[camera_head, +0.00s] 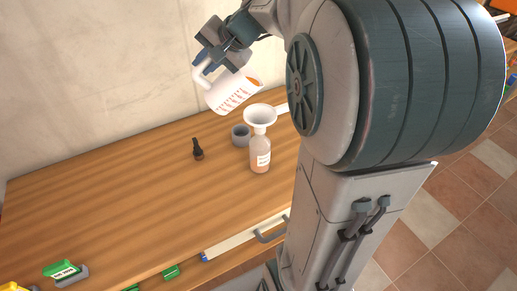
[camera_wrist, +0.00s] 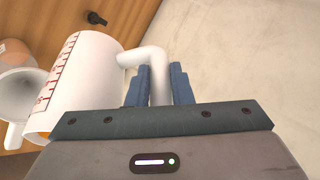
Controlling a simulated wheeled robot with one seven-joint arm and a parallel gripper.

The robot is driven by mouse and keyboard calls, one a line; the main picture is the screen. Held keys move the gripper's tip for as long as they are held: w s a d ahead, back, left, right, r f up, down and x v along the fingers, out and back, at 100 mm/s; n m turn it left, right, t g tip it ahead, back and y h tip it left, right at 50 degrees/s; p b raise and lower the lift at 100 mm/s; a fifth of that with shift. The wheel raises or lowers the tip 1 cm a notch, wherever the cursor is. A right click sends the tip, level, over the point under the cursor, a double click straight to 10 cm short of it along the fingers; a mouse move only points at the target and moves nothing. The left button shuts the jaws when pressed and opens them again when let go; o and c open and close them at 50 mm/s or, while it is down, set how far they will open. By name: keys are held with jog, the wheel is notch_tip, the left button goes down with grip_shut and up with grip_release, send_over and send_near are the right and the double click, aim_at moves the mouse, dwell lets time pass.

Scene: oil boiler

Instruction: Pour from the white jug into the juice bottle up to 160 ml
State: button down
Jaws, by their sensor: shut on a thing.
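The white jug (camera_head: 230,92) has red markings and is tilted to the right, with orange liquid showing at its mouth. My gripper (camera_head: 204,63) is shut on its handle, above the table. In the wrist view, the blue fingers (camera_wrist: 158,84) close around the handle of the jug (camera_wrist: 88,78). The juice bottle (camera_head: 260,155) stands upright on the table with a white funnel (camera_head: 261,116) in its neck. The jug's mouth is above the funnel. The funnel also shows in the wrist view (camera_wrist: 18,92). I cannot make out a falling stream or the bottle's fill level.
The table's left middle is clear. A wall stands behind.

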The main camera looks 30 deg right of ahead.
jog(key=shift+d+f+y+b, duration=0.2)
jog(key=shift+d+y+b, duration=0.1)
jog(key=shift+b, duration=0.7)
jog(key=shift+s+d+r+t+b, duration=0.15)
jog(key=shift+t+b, duration=0.15)
jog(key=shift+b, duration=0.2)
jog(key=shift+d+f+y+b, duration=0.15)
jog(key=shift+f+y+b, duration=0.3)
jog(key=shift+b, duration=0.5)
jog(key=shift+s+d+r+m+t+y+b, duration=0.2)
jog(key=shift+d+t+y+b, duration=0.15)
jog(key=shift+b, duration=0.5)
jog(key=shift+s+d+r+m+t+y+b, duration=0.1)
jog(key=shift+s+d+m+t+y+b, duration=0.2)
jog(key=shift+b, duration=0.55)
dwell(3.8)
